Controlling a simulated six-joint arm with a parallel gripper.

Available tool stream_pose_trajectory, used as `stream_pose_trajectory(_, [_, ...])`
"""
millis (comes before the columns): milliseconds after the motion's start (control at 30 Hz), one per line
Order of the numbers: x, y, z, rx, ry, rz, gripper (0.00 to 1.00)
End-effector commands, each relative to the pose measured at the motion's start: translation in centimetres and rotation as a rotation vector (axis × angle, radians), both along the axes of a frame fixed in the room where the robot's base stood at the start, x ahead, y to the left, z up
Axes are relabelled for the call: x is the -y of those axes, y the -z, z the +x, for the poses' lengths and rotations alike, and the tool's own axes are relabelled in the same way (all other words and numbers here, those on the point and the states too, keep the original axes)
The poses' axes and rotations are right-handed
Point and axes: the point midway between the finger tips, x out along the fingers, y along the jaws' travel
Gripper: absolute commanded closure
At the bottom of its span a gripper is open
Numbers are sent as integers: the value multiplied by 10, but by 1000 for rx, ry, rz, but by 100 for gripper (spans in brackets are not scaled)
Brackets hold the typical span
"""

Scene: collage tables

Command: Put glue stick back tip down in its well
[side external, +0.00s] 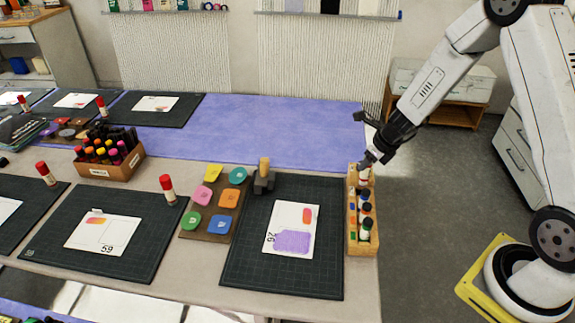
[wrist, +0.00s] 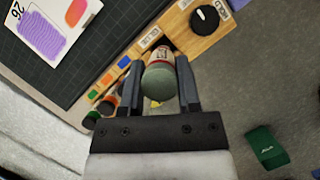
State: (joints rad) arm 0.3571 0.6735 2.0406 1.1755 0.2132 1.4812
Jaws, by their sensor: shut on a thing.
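My gripper (side external: 369,162) is at the far end of the wooden rack (side external: 354,243), on the right side of the table. It is shut on the glue stick (side external: 364,174), which has a white and red label. In the wrist view, the glue stick (wrist: 159,80) sits between the two fingers, with its grey-green end facing the camera. Its far end points toward the rack (wrist: 187,42), beside a label reading GLUE (wrist: 150,38). The lower end is hidden, so I cannot tell whether it is inside the well.
Several capped bottles (side external: 365,208) stand in the rack's nearer wells. A round black piece (wrist: 204,19) sits on the rack by a HOLD label. A dark mat (side external: 330,265) with a card (side external: 291,229) lies left of the rack. A green object (wrist: 266,147) is below, at right.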

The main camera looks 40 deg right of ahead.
Motion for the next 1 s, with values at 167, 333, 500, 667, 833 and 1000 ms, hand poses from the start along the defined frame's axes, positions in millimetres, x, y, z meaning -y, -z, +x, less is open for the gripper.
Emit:
stream_pose_trajectory(167, [0, 0, 0, 0, 0, 0, 100])
stream_pose_trajectory(333, [0, 1, 0, 0, 0, 0, 100])
stream_pose_trajectory(500, [0, 3, 0, 0, 0, 1, 100])
stream_pose_trajectory(667, [0, 7, 0, 0, -1, 2, 100])
stream_pose_trajectory(833, [0, 10, 0, 1, 0, 2, 100])
stream_pose_trajectory(1000, [0, 13, 0, 1, 0, 2, 100])
